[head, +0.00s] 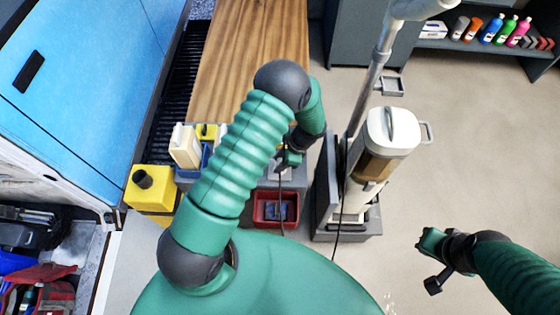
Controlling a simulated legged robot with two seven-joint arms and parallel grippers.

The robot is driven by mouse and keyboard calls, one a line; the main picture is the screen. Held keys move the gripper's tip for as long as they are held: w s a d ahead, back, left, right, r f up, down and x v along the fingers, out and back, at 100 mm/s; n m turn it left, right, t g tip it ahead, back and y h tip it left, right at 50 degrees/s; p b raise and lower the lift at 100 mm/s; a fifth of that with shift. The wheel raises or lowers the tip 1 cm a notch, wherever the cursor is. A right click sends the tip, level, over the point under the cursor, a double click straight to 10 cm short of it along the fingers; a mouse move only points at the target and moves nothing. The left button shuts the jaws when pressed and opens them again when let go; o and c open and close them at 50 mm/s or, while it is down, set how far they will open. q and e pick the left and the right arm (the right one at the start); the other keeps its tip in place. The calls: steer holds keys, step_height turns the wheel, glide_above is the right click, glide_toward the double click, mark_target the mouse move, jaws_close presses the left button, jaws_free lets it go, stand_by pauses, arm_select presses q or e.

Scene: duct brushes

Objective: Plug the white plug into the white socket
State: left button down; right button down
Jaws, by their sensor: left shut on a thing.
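A pale grey surface lies just under the gripper. I cannot tell whether it is the white socket. My right gripper (432,262) is at the lower right over bare floor, away from everything; its jaw state is unclear.
A white upright vacuum (382,150) stands on a grey base right of my left gripper, with a cord hanging down. A blue car (85,80) is left. Floor at right is clear.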

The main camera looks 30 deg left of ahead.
arm_select(q)
steer(key=shift+f+b, duration=0.35)
steer(key=shift+f, duration=0.15)
steer(key=c, duration=0.9)
jaws_free()
steer(key=shift+o, duration=0.2)
steer(key=v, duration=1.6)
steer(key=shift+d+r+p, duration=0.15)
steer(key=shift+r+p, duration=0.2)
steer(key=shift+p, duration=0.05)
steer(key=s+d+r+n+t+h, duration=0.2)
steer(key=s+r+n+t, duration=0.3)
steer(key=s+n, duration=0.6)
step_height(320, 180, up, 2)
steer(key=shift+s+n+h, duration=0.3)
steer(key=shift+s+h, duration=0.35)
steer(key=shift+h, duration=0.25)
